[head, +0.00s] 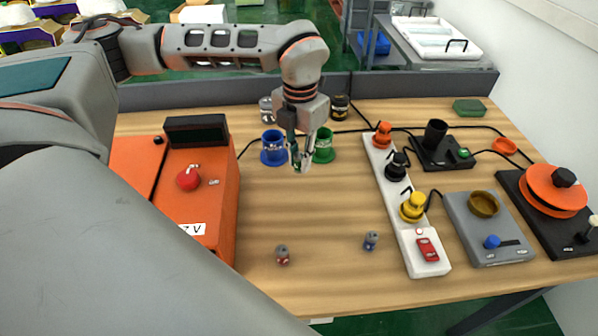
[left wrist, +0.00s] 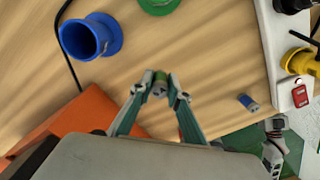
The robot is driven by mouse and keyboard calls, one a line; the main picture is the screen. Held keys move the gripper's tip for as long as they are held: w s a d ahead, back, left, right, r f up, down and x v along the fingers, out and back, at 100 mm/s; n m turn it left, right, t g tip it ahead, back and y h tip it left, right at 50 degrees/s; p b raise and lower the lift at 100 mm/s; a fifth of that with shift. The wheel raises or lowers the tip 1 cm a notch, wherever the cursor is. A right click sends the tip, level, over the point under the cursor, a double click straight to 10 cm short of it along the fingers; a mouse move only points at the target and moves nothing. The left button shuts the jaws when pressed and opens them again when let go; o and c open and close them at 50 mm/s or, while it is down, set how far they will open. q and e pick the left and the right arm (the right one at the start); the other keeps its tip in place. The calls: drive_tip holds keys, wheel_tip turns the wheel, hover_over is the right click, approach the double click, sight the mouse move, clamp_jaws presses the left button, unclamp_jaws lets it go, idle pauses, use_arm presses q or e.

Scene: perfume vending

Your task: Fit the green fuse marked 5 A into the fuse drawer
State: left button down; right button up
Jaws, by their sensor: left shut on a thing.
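My left gripper (head: 301,165) is shut on a small green fuse (left wrist: 160,84) and holds it above the wooden table. The fuse is a short cylinder with a green band and a grey metal end; its marking is too small to read. In the left wrist view it sits between the two fingertips (left wrist: 160,92). I cannot pick out the fuse drawer with certainty. What looks like my right gripper (left wrist: 274,146) shows in the left wrist view beyond the table edge; its jaws are unclear. It does not show in the head view.
Blue (head: 273,148) and green (head: 323,147) sockets stand behind. An orange box (head: 211,215) is left; a white power strip (head: 402,213) and a grey device (head: 489,235) are right.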

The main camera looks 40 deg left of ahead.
sight(300, 185)
use_arm(q)
drive_tip(key=shift+f, duration=2.75)
drive_tip(key=shift+f, duration=0.2)
drive_tip(key=c, duration=1.9)
unclamp_jaws()
drive_tip(key=shift+r, duration=0.1)
